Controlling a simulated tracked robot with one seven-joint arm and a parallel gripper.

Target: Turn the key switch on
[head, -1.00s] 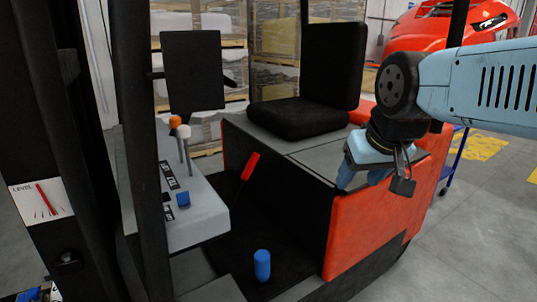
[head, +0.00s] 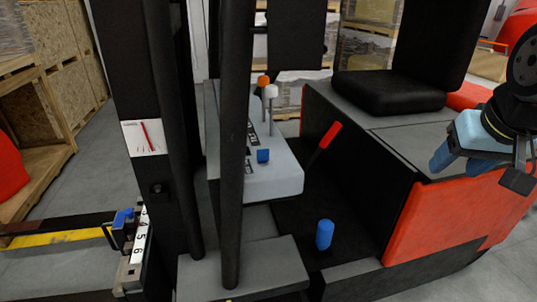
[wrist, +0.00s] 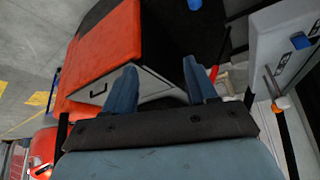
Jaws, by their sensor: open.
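A small blue knob (head: 263,156), which looks like the key switch, sits on the grey console (head: 275,183) of the forklift. It also shows near the top right of the wrist view (wrist: 301,41). I cannot tell its turned position. My gripper (head: 447,160) is at the right of the head view, beside the orange body and right of the seat, well apart from the knob. In the wrist view its two blue fingers (wrist: 160,70) are spread with nothing between them.
Levers with orange (head: 263,80) and white (head: 271,91) knobs stand behind the blue knob. A red-handled lever (head: 329,135) and a blue cylinder (head: 324,234) rise by the footwell. A dark post (head: 233,150) stands in front of the console. The seat (head: 390,92) is to the right.

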